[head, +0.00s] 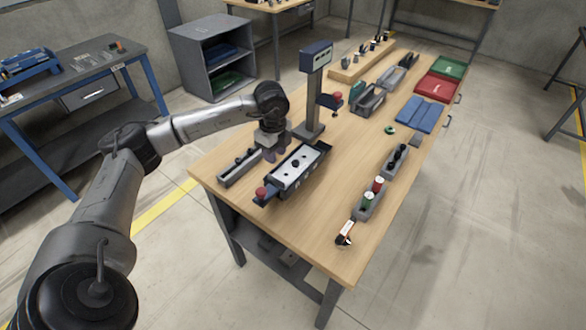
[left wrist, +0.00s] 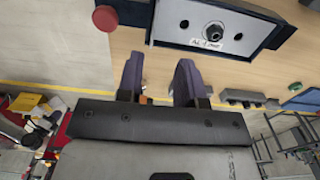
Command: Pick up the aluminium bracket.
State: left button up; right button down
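I cannot tell for certain which thing is the aluminium bracket. A pale silver plate (head: 305,161) with dark holes and a dark round piece at its centre sits in a dark-framed fixture on the bench. The plate also shows at the top of the left wrist view (left wrist: 240,27), with a small white label. My left gripper (head: 270,153) is beside the fixture, on its left side in the head view. In the left wrist view its two purple fingers (left wrist: 160,72) stand apart with nothing visible held between them. My right gripper is not in view.
A red knob (head: 261,192) sits at the fixture's near end. A narrow grey tray (head: 228,179) lies to the left. A post with a display (head: 316,58) stands behind. The front bench top is mostly clear.

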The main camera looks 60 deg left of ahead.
aim_at(276, 173)
pick_arm(q)
notch_tip(276, 173, down, 4)
jog(key=shift+f, duration=0.1)
jog(key=f, duration=0.3)
jog(key=shift+s+d+f+b, duration=0.3)
jog(key=shift+d+f, duration=0.05)
jog(key=shift+f, duration=0.7)
jog(key=shift+c, duration=0.4)
grip_shut()
